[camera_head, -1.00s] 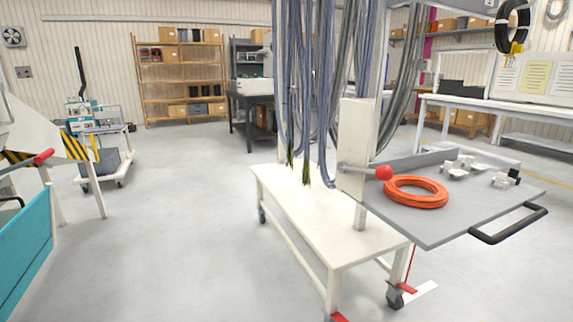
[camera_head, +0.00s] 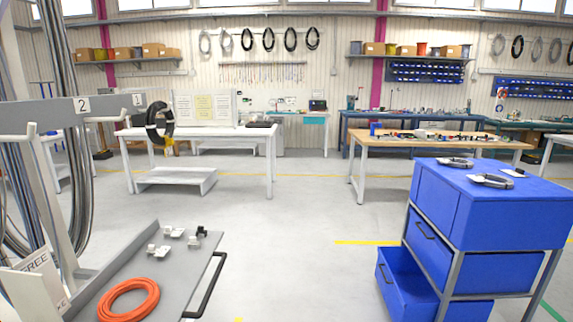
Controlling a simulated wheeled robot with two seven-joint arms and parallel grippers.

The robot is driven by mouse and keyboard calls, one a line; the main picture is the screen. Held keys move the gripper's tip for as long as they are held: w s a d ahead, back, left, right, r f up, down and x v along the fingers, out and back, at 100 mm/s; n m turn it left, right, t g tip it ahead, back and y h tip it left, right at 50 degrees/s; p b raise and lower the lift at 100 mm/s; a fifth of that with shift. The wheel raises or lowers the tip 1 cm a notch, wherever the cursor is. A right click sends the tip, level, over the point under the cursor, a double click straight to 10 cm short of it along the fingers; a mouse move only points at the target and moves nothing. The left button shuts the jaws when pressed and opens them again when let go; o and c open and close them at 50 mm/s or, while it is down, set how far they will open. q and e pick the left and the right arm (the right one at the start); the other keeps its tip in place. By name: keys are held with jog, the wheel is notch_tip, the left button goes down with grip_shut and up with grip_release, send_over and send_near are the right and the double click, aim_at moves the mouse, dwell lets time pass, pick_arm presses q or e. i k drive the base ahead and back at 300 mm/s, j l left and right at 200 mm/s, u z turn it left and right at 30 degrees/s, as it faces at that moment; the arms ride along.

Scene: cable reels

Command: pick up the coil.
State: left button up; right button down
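An orange coil (camera_head: 128,300) lies flat on a grey tray (camera_head: 187,258) at the lower left, near the tray's front left part. A black coil with a yellow part (camera_head: 159,127) hangs farther back, in front of the white bench. Two grey coils (camera_head: 491,181) lie on top of a blue cabinet at the right. Neither of my grippers shows in the head view.
Small white fittings (camera_head: 173,232) sit on the tray, which has a black handle (camera_head: 205,287). The blue cabinet (camera_head: 480,213) has an open lower drawer. A wooden workbench (camera_head: 440,146) and a white table (camera_head: 200,132) stand behind. The floor between tray and cabinet is clear.

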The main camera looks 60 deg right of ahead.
aim_at(507, 184)
jog(key=z, duration=3.15)
